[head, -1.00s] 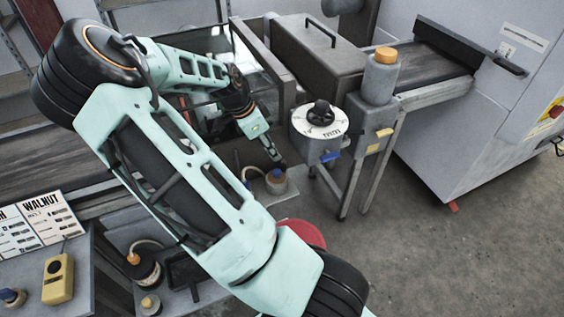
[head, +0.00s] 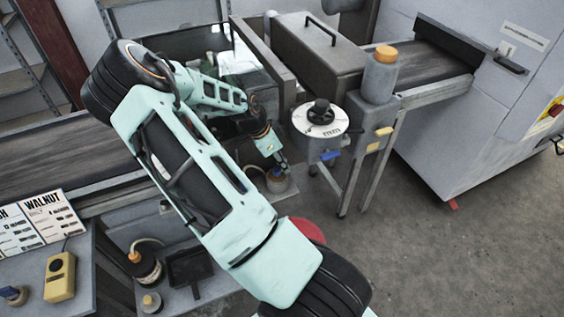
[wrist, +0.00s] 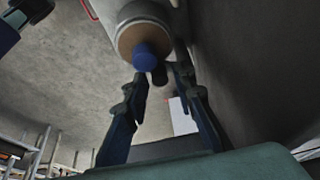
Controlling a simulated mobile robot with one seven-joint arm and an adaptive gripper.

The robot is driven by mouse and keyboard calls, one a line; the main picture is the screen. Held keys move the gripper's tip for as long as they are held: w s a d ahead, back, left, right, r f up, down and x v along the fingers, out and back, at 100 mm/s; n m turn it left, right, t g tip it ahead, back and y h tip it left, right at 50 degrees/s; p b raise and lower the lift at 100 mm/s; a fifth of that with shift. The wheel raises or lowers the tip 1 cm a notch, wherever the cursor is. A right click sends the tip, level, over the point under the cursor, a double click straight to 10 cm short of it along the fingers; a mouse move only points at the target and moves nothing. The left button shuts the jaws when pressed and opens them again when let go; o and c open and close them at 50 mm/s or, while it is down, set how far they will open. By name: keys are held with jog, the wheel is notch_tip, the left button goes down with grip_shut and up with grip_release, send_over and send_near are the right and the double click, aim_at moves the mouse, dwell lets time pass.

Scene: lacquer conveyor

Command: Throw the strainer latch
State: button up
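In the head view a blue lever (head: 329,154) sticks out under a round white dial (head: 320,118) with a black knob; it may be the strainer latch, but I cannot be sure. My gripper (head: 284,166) points down to the left of the dial, apart from the blue lever and close above a small pot (head: 277,181). In the wrist view my gripper (wrist: 161,84) has its two fingers spread with a gap between them. A blue round-ended part (wrist: 145,57) on a tan disc shows just beyond the fingertips. A small dark piece beside it is unclear.
A grey bottle with an orange cap (head: 380,75) stands right of the dial, above a yellow tab (head: 384,132). A dark box with a handle (head: 318,55) sits behind. A red round object (head: 307,230) is partly hidden by my arm. The floor at right is clear.

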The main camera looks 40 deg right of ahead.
grip_shut()
jog(key=shift+d+n+b, duration=0.1)
jog(key=shift+n+b, duration=0.2)
jog(key=shift+b, duration=0.1)
jog(key=n+b, duration=0.1)
jog(key=s+d+n+t+b, duration=0.1)
jog(key=n+b, duration=0.1)
jog(key=shift+f+t, duration=0.2)
jog(key=shift+t, duration=0.1)
jog(key=shift+s+d+r+n+t+b, duration=0.1)
jog(key=shift+d+n+t+b, duration=0.1)
jog(key=shift+n+b, duration=0.35)
jog(key=shift+d+r+n+t+b, duration=0.1)
jog(key=shift+n+t+b, duration=0.1)
jog(key=shift+n+b, duration=0.3)
jog(key=shift+o, duration=1.8)
grip_release()
